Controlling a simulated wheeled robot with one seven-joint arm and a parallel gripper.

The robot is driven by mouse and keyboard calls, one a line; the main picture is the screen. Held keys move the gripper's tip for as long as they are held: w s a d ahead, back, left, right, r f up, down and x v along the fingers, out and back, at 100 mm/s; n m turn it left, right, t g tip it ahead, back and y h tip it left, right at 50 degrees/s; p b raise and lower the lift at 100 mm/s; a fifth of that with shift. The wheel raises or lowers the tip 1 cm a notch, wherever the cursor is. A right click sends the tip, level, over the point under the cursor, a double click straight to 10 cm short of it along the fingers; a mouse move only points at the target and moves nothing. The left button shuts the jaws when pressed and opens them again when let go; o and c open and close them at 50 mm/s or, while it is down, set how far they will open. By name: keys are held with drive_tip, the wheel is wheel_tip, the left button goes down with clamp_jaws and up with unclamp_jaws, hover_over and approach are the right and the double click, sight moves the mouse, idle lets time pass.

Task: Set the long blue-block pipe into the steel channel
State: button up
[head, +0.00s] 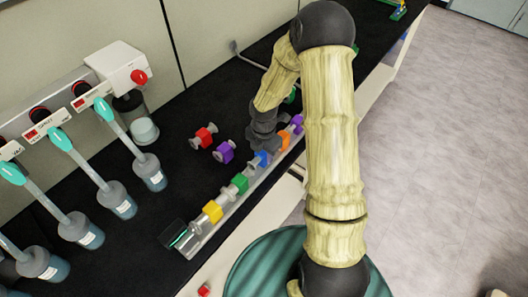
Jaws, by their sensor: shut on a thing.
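The long blue-block pipe (262,159) is in the head view, at the middle of the steel channel (222,222). Its blue block lies in line with the other blocks, between the green and orange ones. My gripper (260,147) comes down from above and is shut on the pipe, its fingers partly hiding it. I cannot tell whether the pipe rests on the channel floor or is held slightly above it. In the channel also lie a yellow block (212,211), a green block (239,183), an orange block (283,140) and a purple block (297,121).
A red-block piece (204,136) and a purple-block piece (225,151) lie loose on the black bench, left of my gripper. Several flasks (118,200) hang from the freeze dryer ports at left. The bench's front edge runs close along the channel.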

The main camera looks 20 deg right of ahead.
drive_tip(key=shift+f+b, duration=0.45)
drive_tip(key=shift+f, duration=0.7)
idle(1.2)
drive_tip(key=o, duration=1.3)
wheel_tip(320, 180, up, 17)
drive_tip(key=shift+r, duration=0.2)
